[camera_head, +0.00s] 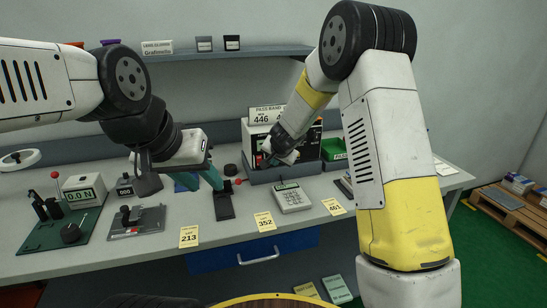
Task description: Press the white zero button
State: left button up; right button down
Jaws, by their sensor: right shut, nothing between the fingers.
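A white display box (83,191) reading "0.0 N" stands on a dark green base at the left of the bench. A pale device with a keypad and small display (292,199) lies at the bench's middle front. I cannot make out a white zero button on either. My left gripper (201,181) hangs over the bench between these two devices, its teal fingers apart and nothing seen between them. My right gripper (272,156) is shut and empty, in front of the white box labelled "PASS BAND 446" (259,133), behind the keypad device. Its fingertips are small and partly hidden.
A grey fixture (134,222) and a dark upright block (223,206) stand between the devices. Yellow tags (189,237) line the front edge. A green bin (333,149) sits at the back right. A shelf (230,53) runs above. A blue drawer (255,251) is below.

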jog(key=shift+w+a, duration=0.1)
jog(key=shift+w, duration=0.1)
jog(key=shift+s, duration=0.1)
dwell(0.4)
jog(key=shift+s+d, duration=0.3)
jog(key=shift+s, duration=0.35)
jog(key=shift+s+d, duration=0.25)
jog(key=shift+s, duration=0.55)
jog(key=shift+s+d, duration=0.25)
jog(key=shift+s, duration=0.55)
jog(key=shift+s+d, duration=0.25)
jog(key=shift+s, duration=0.55)
jog(key=shift+r, duration=0.1)
